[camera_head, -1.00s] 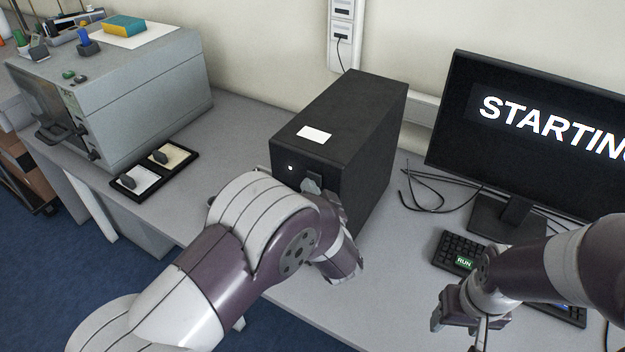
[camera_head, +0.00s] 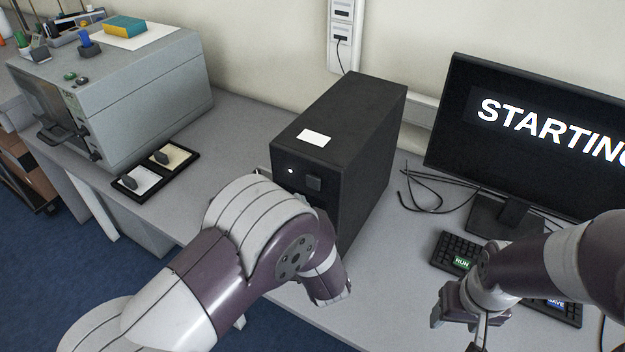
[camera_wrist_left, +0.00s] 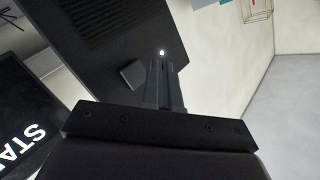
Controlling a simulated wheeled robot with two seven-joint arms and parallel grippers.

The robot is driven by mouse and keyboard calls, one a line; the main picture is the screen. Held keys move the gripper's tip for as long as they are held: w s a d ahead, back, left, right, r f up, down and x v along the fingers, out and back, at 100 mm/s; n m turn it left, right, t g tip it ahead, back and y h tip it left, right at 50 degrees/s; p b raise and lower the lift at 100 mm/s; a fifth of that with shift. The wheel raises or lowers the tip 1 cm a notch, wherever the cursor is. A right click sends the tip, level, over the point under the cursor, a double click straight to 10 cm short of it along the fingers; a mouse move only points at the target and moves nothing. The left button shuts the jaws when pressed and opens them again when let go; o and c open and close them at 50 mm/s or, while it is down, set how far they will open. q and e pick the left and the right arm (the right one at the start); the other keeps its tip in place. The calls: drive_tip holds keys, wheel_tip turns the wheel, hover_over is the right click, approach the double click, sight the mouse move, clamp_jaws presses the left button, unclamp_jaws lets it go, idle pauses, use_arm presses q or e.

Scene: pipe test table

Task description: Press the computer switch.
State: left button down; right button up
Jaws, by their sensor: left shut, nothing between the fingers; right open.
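The black computer (camera_head: 352,140) stands upright on the grey table. Its front carries a small lit white light (camera_head: 290,171) and a dark square switch (camera_head: 314,183). In the left wrist view the switch (camera_wrist_left: 133,74) and the light (camera_wrist_left: 162,52) show just beyond my left gripper (camera_wrist_left: 163,66), which is shut and empty. The light lies ahead of the fingertips and the switch to their left. In the head view my left arm covers its fingers, low in front of the computer. My right gripper (camera_head: 458,318) is open and empty in front of the keyboard.
A monitor (camera_head: 545,130) showing "STARTING" stands at the right, behind a keyboard (camera_head: 455,250) with a green RUN key. Loose cables lie beside the computer. A grey machine (camera_head: 140,85) and a black two-part tray (camera_head: 190,152) are at the left.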

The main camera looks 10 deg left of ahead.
use_arm(q)
drive_tip(key=shift+s+a+p, duration=0.15)
drive_tip(key=shift+s+a, duration=0.1)
drive_tip(key=shift+s, duration=0.35)
drive_tip(key=shift+s+a+p, duration=0.15)
drive_tip(key=shift+s+a, duration=0.05)
drive_tip(key=shift+s, duration=0.35)
drive_tip(key=s+d+f+g+h, duration=0.2)
drive_tip(key=d+f+g+h, duration=0.1)
drive_tip(key=d+f+h, duration=0.3)
drive_tip(key=s+d+f+g+h, duration=0.1)
drive_tip(key=s+f+g+h, duration=0.1)
drive_tip(key=s+g, duration=0.55)
drive_tip(key=s+a+r+n+g, duration=0.1)
drive_tip(key=s+a+r, duration=0.2)
drive_tip(key=a, duration=0.2)
drive_tip(key=s+a+r+n+g+y, duration=0.1)
drive_tip(key=s+a+r+g, duration=0.1)
drive_tip(key=s+a+r, duration=0.2)
drive_tip(key=shift+a, duration=1.2)
